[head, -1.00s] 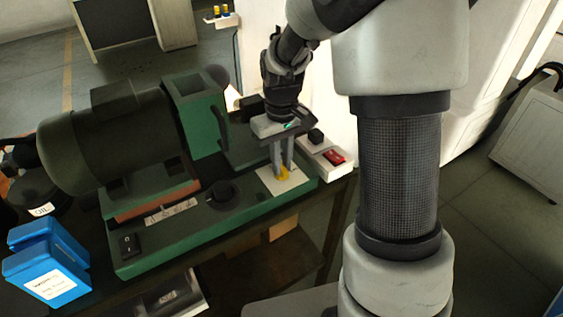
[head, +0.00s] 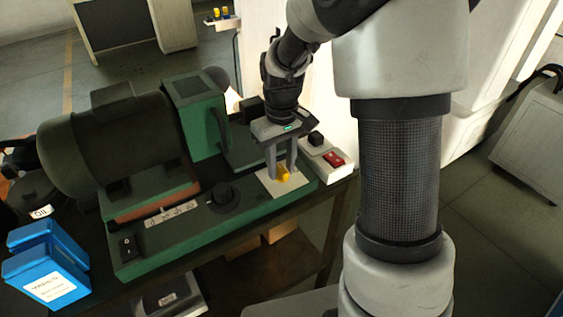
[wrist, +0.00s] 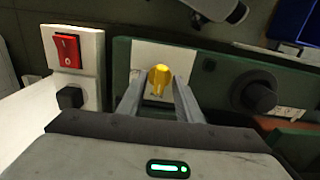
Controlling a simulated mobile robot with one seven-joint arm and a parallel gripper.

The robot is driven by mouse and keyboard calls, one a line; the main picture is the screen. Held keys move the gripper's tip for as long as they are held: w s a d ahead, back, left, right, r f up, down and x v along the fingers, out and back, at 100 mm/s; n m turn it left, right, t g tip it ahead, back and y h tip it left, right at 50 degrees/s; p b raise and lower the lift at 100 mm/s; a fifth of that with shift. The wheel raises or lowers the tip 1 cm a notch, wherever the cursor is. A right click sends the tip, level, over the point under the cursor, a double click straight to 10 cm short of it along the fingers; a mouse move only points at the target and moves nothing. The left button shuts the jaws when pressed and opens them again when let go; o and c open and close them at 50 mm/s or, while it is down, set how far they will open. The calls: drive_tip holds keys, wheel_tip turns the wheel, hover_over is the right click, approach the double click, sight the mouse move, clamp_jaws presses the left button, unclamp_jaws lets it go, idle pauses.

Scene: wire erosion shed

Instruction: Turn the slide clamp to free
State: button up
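A small yellow knob (head: 284,174), which I take to be the slide clamp, sits on a white plate (head: 266,181) at the right end of the green machine. In the wrist view the yellow knob (wrist: 160,76) stands on the white plate (wrist: 190,60), just beyond and between my fingertips. My gripper (head: 283,176) points down at it, one finger on each side. In the wrist view my gripper (wrist: 159,98) is open, with a gap between the fingers. I cannot tell whether a fingertip touches the knob.
A box with a red switch (head: 334,159) stands close right of the plate. A black dial (head: 223,195) is left of it on the green base (head: 190,235). A motor (head: 105,145) and blue boxes (head: 45,272) are farther left.

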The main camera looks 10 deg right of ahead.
sight(282, 169)
wheel_tip(282, 169, up, 17)
drive_tip(key=shift+r+p, duration=0.2)
drive_tip(key=shift+p, duration=0.15)
idle(0.3)
drive_tip(key=s+r+m+t+p, duration=0.1)
drive_tip(key=s+t, duration=0.4)
drive_tip(key=s, duration=1.4)
drive_tip(key=r+m, duration=0.1)
drive_tip(key=m, duration=0.1)
drive_tip(key=shift+d+r+m+t, duration=0.2)
drive_tip(key=shift+d+m+t, duration=0.1)
drive_tip(key=shift+m, duration=0.1)
